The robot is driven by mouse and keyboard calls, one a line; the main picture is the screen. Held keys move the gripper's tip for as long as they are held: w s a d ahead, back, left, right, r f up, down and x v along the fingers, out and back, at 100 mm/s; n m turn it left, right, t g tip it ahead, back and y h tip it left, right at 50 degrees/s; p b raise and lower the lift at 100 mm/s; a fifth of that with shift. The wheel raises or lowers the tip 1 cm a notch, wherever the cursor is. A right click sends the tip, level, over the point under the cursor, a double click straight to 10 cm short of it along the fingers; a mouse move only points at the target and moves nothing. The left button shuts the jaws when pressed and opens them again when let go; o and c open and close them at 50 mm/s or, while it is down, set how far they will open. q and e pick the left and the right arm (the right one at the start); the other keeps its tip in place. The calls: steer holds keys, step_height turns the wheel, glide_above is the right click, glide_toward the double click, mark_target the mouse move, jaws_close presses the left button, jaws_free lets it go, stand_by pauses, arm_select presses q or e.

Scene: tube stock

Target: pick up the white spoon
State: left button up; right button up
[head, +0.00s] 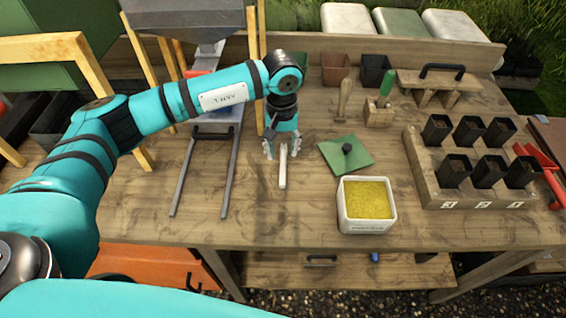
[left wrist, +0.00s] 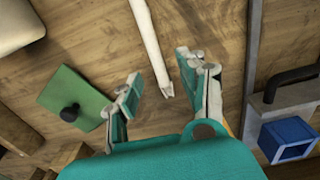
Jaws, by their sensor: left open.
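The white spoon (head: 283,176) lies on the wooden bench, its length running toward the bench's front edge. It also shows in the left wrist view (left wrist: 151,45) as a slim white bar. My left gripper (head: 282,153) points down over the spoon's far part. Its fingers are open, one on each side of the spoon in the head view. In the left wrist view the gripper (left wrist: 160,76) has its fingers apart, with the spoon's end between them. The fingers look clear of the spoon. My right gripper is not in view.
A green square lid with a dark knob (head: 346,153) and a white tub of yellow grains (head: 366,222) stand right of the spoon. Two metal rails (head: 229,165) lie left. A wooden rack of black pots (head: 424,178) stands far right. The bench in front of the spoon is clear.

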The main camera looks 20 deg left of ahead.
mark_target(283, 159)
arm_select(q)
step_height(283, 159, down, 4)
steer(key=shift+d+r+p, duration=0.15)
steer(key=shift+p, duration=0.6)
steer(key=shift+f, duration=0.4)
steer(key=shift+c, duration=0.2)
jaws_close()
